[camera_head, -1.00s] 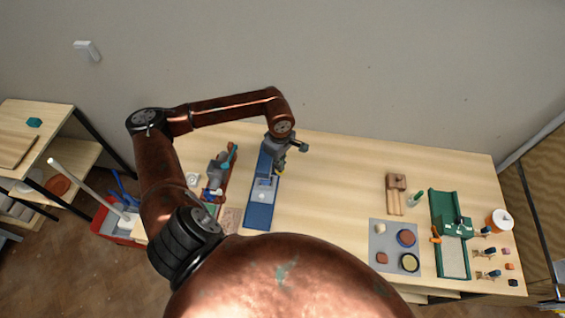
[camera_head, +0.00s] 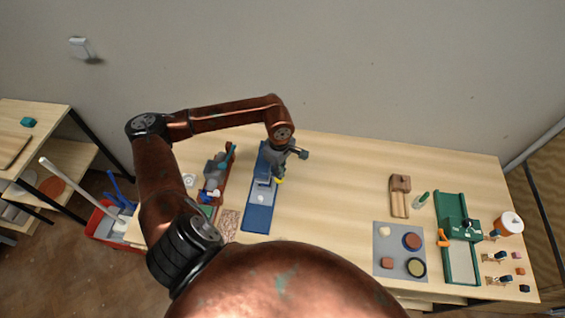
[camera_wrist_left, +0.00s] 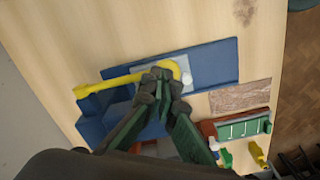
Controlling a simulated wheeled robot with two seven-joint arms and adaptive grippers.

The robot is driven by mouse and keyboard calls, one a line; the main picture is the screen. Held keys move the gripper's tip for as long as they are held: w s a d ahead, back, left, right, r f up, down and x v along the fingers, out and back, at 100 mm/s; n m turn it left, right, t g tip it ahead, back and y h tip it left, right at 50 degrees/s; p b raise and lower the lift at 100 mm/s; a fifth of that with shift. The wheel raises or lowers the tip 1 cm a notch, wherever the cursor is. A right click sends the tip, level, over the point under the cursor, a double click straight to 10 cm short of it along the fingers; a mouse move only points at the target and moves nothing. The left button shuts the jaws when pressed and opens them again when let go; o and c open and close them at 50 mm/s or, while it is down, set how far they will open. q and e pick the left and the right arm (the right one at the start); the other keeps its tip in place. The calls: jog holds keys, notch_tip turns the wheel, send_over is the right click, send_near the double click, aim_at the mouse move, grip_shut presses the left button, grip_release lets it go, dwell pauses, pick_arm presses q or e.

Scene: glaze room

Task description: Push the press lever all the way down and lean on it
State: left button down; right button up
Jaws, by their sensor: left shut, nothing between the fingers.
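The blue press (camera_head: 257,219) stands left of the middle of the table, a long blue base with a pale plate; it also shows in the left wrist view (camera_wrist_left: 222,58). Its yellow lever (camera_wrist_left: 112,83) runs across the press in the left wrist view, low over the base and ending in a rounded yellow part by the plate. My left gripper (camera_head: 279,179) is shut and empty, with its fingertips (camera_wrist_left: 161,76) at the lever near that rounded end. The fingers overlap the lever; whether they touch it I cannot tell. My right gripper is not in view.
A red-brown tool with grey parts (camera_head: 213,172) stands close left of the press, beside a speckled board (camera_head: 229,223). A grey mat (camera_head: 386,238) with round pieces and a green device (camera_head: 450,205) lie at the right.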

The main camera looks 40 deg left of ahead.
pick_arm(q)
jog(key=shift+f, duration=0.15)
jog(key=shift+f+b, duration=0.6)
jog(key=shift+b, duration=0.1)
jog(key=shift+f+b, duration=0.65)
jog(key=shift+f, duration=0.05)
jog(key=shift+f+b, duration=0.65)
jog(key=shift+f, duration=0.05)
jog(key=shift+s, duration=0.1)
dwell(1.0)
dwell(0.6)
